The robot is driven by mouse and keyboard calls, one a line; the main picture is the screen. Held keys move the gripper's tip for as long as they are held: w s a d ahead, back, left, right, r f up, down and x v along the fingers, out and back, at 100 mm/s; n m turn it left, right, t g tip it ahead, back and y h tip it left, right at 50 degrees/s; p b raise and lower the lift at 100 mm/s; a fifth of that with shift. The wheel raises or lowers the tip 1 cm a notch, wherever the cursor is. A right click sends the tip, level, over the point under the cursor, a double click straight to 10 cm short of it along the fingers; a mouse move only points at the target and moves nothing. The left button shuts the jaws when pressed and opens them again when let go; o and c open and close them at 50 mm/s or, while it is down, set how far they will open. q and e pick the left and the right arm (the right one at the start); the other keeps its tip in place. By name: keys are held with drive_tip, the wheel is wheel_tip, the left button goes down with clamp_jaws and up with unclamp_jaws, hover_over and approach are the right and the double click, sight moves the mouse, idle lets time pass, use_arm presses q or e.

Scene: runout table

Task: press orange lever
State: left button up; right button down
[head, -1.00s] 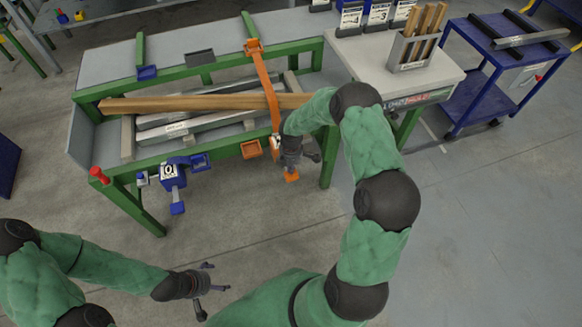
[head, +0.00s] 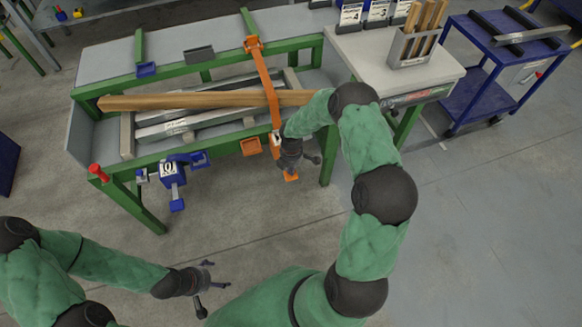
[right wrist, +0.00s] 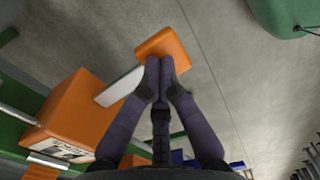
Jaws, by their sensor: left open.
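The orange lever end (head: 291,178) sticks out below the front edge of the green-framed table, under an orange strap (head: 266,82). In the right wrist view its orange pad (right wrist: 163,43) is on a flat pale arm (right wrist: 120,87) that runs from an orange housing (right wrist: 78,113). My right gripper (right wrist: 160,63) has its fingertips together at the pad's near edge, overlapping it in the picture; I cannot tell whether they touch. In the head view my right gripper (head: 312,159) partly hides the lever. My left gripper (head: 212,276) is open and empty over the floor.
A wooden beam (head: 190,102) and grey metal bars (head: 175,127) lie on the table under the strap. A blue clamp device (head: 172,172) and a red knob (head: 96,170) are on its front left. A blue cart (head: 455,95) stands at the right. The floor in front is clear.

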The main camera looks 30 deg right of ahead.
use_arm(q)
drive_tip(key=shift+f+b, duration=0.45)
drive_tip(key=shift+f, duration=0.05)
use_arm(e)
drive_tip(key=shift+f, duration=1.75)
drive_tip(key=shift+s+f, duration=0.1)
drive_tip(key=shift+a, duration=0.1)
